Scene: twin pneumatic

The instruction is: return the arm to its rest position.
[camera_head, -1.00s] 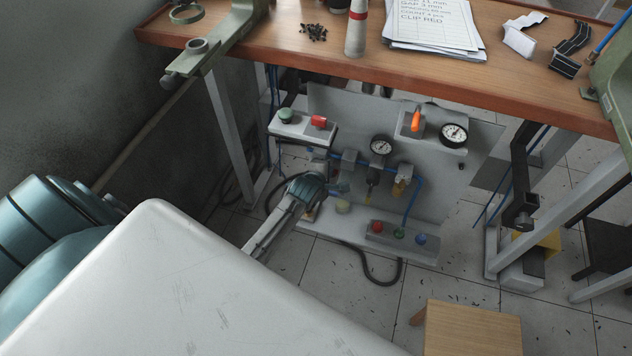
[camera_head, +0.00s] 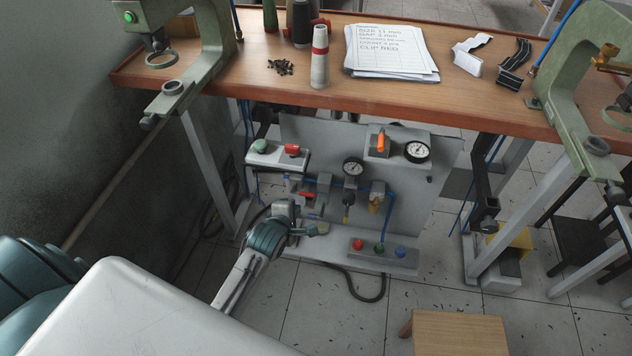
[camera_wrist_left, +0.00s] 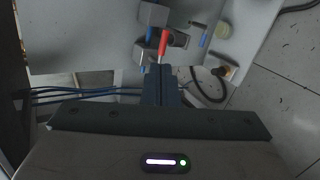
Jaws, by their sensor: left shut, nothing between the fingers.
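My left arm reaches toward the grey pneumatic panel (camera_head: 415,185) under the workbench. My left gripper (camera_head: 292,208) is in front of the panel's lower left part, just below a small red lever (camera_head: 307,195). Its fingertips are hard to make out in the head view. In the left wrist view the two fingers of my left gripper (camera_wrist_left: 161,80) are shut together and empty. The red lever (camera_wrist_left: 164,44) lies just beyond their tips in that picture; whether they touch cannot be told. My right gripper is not in view.
The wooden bench top (camera_head: 230,82) runs above the panel. A box with green and red buttons (camera_head: 277,160) sits above the gripper. Two gauges, blue tubes and a base with coloured buttons (camera_head: 380,255) are to the right. A stool (camera_head: 458,335) stands in front.

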